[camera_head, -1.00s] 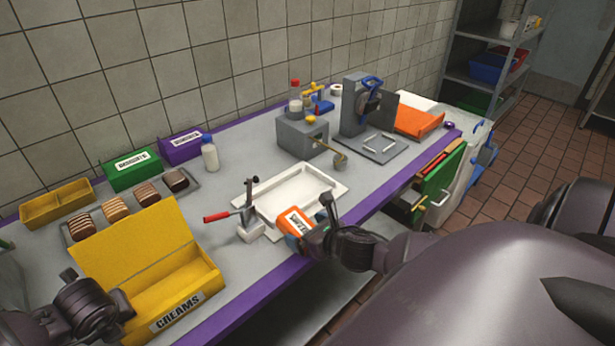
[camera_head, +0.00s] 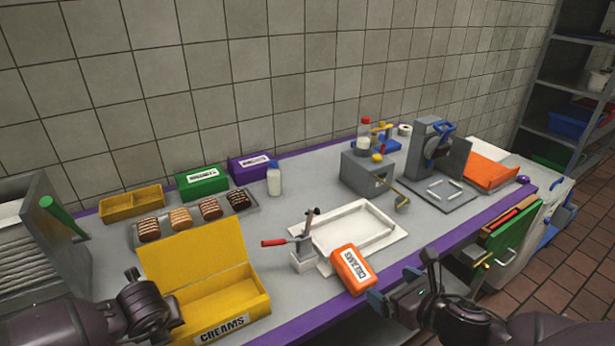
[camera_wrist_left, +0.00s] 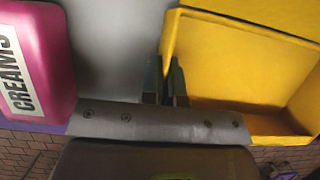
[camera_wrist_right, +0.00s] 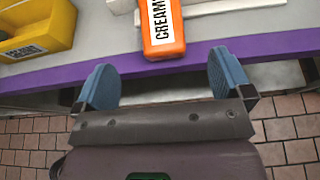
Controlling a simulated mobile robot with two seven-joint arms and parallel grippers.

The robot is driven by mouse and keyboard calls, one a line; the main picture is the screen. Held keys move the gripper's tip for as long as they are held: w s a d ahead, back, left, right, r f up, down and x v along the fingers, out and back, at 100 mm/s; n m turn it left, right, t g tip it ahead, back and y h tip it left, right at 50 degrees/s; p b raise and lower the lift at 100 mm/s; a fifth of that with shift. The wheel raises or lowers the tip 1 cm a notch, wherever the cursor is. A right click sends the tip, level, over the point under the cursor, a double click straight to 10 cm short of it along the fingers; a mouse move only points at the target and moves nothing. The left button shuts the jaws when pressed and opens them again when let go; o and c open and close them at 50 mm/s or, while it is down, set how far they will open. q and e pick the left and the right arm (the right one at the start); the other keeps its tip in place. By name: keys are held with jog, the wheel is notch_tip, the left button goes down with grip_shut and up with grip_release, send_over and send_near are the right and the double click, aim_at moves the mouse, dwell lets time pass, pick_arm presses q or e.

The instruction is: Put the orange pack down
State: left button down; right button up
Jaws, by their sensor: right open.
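The orange pack (camera_head: 351,270), labelled CREAMS, lies at the counter's front edge. It leans partly on the rim of the white tray (camera_head: 396,238). In the right wrist view the pack (camera_wrist_right: 160,38) is ahead of my fingers and apart from them. My right gripper (camera_head: 390,296) is open and empty, just off the counter edge to the right of the pack. My left gripper (camera_wrist_left: 166,84) has its fingers close together at the edge of the yellow CREAMS box (camera_wrist_left: 238,75). I cannot tell whether they touch the box wall. The open box also shows in the head view (camera_head: 222,303).
A red-handled lever tool (camera_head: 305,248) stands left of the orange pack. Biscuit stacks on a tray (camera_head: 250,207) stand behind the yellow box. A pink CREAMS pack (camera_wrist_left: 38,65) is beside my left gripper. A grey machine (camera_head: 372,172) stands farther back.

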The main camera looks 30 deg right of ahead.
jog(key=s+a+f+m+g, duration=0.1)
jog(key=a+f+m, duration=0.3)
jog(key=m, duration=1.2)
jog(key=s+a+f+m, duration=0.2)
jog(key=a+f+m, duration=0.3)
jog(key=f+m, duration=0.4)
jog(key=m, duration=0.7)
jog(key=shift+a+g, duration=0.2)
jog(key=shift+g, duration=0.2)
jog(key=shift+o, duration=0.2)
jog(key=m, duration=0.1)
jog(key=a+m, duration=0.1)
jog(key=shift+a+f+m, duration=0.15)
jog(key=shift+f+m, duration=0.15)
jog(key=shift+m, duration=0.1)
jog(key=m+g, duration=0.1)
jog(key=g, duration=0.2)
send_near(355, 264)
jog(key=x, duration=0.5)
jog(key=shift+w+a+f, duration=0.15)
jog(key=shift+a+f, duration=0.05)
jog(key=shift+a, duration=0.05)
jog(key=shift+d+x, duration=0.15)
jog(key=shift+x, duration=1.15)
jog(key=shift+d+x, duration=0.1)
jog(key=shift+x, duration=1.15)
